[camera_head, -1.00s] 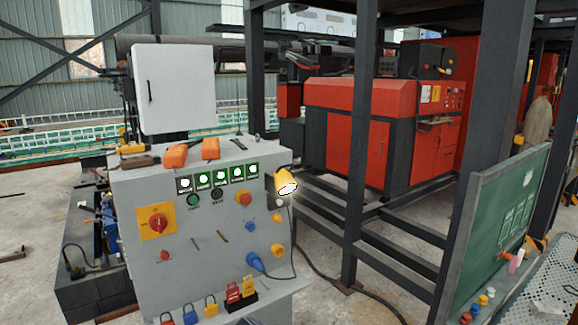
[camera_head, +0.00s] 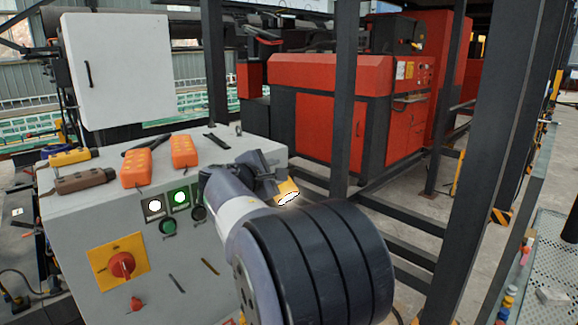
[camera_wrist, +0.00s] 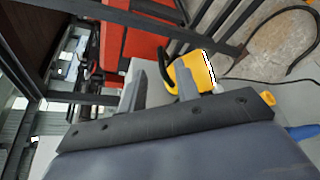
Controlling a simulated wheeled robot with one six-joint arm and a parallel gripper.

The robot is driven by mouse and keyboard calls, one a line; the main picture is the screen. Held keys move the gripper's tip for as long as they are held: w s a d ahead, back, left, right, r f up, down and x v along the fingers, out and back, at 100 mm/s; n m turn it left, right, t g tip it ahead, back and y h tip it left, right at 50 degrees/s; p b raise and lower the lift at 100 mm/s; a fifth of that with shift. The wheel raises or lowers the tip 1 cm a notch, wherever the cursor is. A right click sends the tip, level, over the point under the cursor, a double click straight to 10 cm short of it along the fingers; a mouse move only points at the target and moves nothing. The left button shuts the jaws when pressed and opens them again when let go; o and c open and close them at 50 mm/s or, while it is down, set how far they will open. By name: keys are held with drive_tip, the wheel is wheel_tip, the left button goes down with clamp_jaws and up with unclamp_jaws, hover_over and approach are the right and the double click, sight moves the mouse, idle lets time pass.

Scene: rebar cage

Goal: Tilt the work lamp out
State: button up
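The work lamp is a small yellow head with a bright white face (camera_head: 287,192), at the right edge of the grey control cabinet. In the wrist view the yellow lamp (camera_wrist: 197,73) shows just beyond the right finger, which overlaps its left part. My gripper (camera_wrist: 162,82) is open, with its two dark fingers apart and nothing seen held between them. In the head view my gripper (camera_head: 264,170) is right beside the lamp, and my arm hides the lamp's lower part and mount. I cannot tell whether a finger touches the lamp.
A dark steel post (camera_head: 344,100) stands behind the lamp, before a red machine (camera_head: 318,118). A cable (camera_wrist: 275,82) runs near the lamp.

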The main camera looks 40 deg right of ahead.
sight(291, 168)
drive_tip(key=p+x, duration=0.1)
drive_tip(key=x, duration=0.7)
drive_tip(key=shift+w+d+f, duration=0.15)
drive_tip(key=shift+d+f, duration=0.05)
drive_tip(key=shift+d, duration=0.05)
drive_tip(key=shift+c, duration=0.5)
clamp_jaws()
